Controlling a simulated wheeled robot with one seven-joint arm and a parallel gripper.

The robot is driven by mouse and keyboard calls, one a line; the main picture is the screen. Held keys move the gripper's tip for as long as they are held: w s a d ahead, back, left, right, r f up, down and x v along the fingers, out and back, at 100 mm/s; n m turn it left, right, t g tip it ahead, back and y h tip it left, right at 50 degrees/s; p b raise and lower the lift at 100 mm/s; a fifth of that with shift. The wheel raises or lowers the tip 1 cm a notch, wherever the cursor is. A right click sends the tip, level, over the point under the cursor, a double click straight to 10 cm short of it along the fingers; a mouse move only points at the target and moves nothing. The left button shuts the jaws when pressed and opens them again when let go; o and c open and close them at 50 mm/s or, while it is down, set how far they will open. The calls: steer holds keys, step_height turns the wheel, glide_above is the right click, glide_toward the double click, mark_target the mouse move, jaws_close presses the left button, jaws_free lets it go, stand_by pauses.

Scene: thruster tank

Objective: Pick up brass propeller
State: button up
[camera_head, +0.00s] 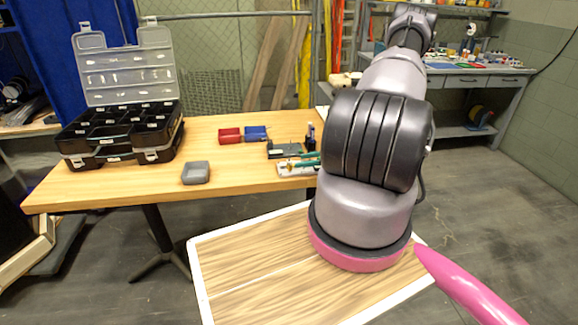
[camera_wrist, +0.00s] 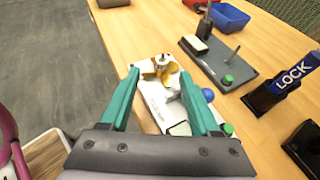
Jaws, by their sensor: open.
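The brass propeller (camera_wrist: 160,72) shows in the wrist view as a small gold-yellow bladed part around a whitish hub, on a white base on the wooden table. My gripper (camera_wrist: 157,82) has two teal fingers spread apart, with nothing held between them. The propeller appears between and just beyond the fingertips; the exact gap cannot be told. In the head view my arm covers part of this area. The teal fingers (camera_head: 303,160) show there low over the table's right part, and the propeller is too small to make out clearly.
A dark tray (camera_wrist: 222,62) with upright parts lies beside the propeller. A blue bin (camera_head: 256,133) and a red bin (camera_head: 230,135) stand farther back. A grey dish (camera_head: 195,173) and an open black organizer case (camera_head: 120,130) are at left. The table's front middle is clear.

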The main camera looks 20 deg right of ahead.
mark_target(293, 169)
steer(key=x, duration=0.5)
steer(key=shift+w, duration=0.2)
jaws_close()
